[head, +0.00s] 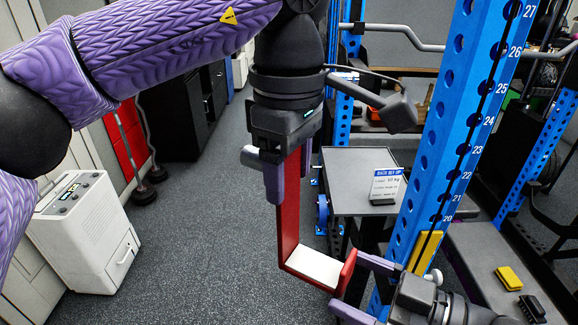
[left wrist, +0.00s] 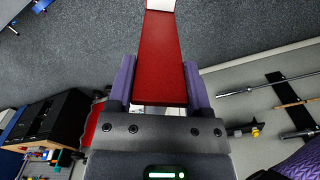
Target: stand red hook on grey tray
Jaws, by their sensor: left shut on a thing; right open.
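The red hook (head: 288,220) is a long red plate with a white pad at its foot and a short upturned lip. My left gripper (head: 287,178) is shut on its upper part, and the hook hangs nearly upright in the air. In the left wrist view the red plate (left wrist: 165,60) lies between the left fingers (left wrist: 160,88). My right gripper (head: 350,282) is open, its fingers by the hook's lip; contact is unclear. A grey flat top (head: 345,160), which looks like the grey tray, is behind and right of the hook, with a sign on it.
A blue rack upright (head: 440,140) with numbered holes stands just right of the grey top. A grey surface (head: 480,250) at lower right carries a yellow block (head: 509,278) and a black one. A white appliance (head: 85,235) stands left. The floor between is clear.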

